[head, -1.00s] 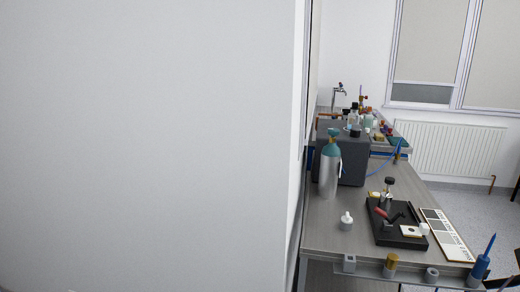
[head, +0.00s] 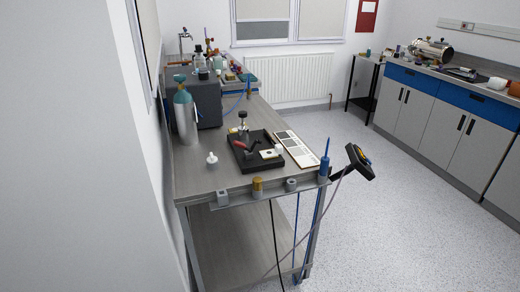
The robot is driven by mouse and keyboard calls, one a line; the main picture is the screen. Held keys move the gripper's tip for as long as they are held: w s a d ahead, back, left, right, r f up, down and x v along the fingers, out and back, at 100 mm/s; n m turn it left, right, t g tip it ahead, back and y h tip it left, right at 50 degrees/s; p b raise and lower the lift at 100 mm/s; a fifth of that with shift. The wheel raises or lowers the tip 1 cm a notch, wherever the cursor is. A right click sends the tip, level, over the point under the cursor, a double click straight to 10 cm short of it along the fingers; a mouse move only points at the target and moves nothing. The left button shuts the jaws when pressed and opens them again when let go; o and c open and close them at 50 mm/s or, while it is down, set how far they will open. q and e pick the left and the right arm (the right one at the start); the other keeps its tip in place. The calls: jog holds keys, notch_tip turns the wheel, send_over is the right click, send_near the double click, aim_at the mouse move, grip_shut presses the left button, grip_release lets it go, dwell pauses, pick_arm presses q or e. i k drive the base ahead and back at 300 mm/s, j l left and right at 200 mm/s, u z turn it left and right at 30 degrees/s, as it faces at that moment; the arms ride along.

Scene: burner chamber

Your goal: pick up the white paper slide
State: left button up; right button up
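A small white square piece (head: 267,154) with a dark spot lies on a black tray (head: 262,167) on the grey bench. A long pale card (head: 297,149) with darker squares lies flat beside the tray on its right. I cannot tell at this size which of these two is the white paper slide. A red-handled tool lies in the tray. Neither of my grippers is in view.
A grey gas cylinder with a teal top (head: 186,112) and a small white bottle (head: 212,159) stand on the bench (head: 200,180). Holders line its front edge. A dark device (head: 360,162) sticks out at its right corner. The floor (head: 400,220) to the right is clear.

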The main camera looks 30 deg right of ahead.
aim_at(278, 150)
jog(key=z, duration=1.25)
jog(key=i+l+u, duration=0.15)
jog(key=i+l, duration=0.4)
jog(key=l, duration=0.1)
